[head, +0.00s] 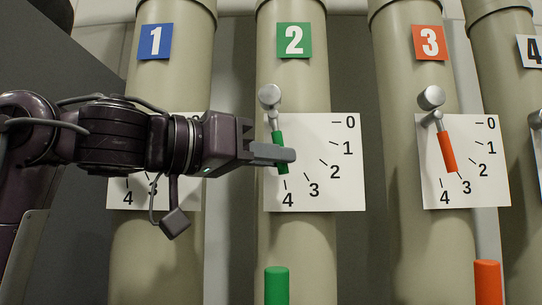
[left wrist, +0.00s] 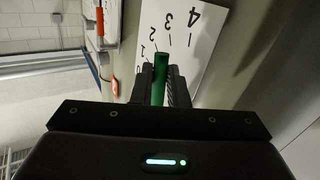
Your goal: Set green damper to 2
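The green damper lever (head: 279,137) hangs from a grey pivot on pipe 2, in front of a white scale plate (head: 335,188). Its handle points down, slightly right, at the 4 mark. The 2 mark lies further up and right on the plate. My left gripper (head: 286,153) reaches in from the left with its fingers across the handle, hiding part of it. In the left wrist view the green handle (left wrist: 160,75) stands between the two fingers and fills the gap between them, so the gripper looks shut on it. My right gripper is not in view.
To the right, pipe 3 carries an orange damper lever (head: 447,150) pointing between 3 and 4. Pipe 1 (head: 155,260) stands behind my left arm, its plate partly covered. A green cylinder (head: 277,285) and an orange one (head: 488,283) show at the bottom.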

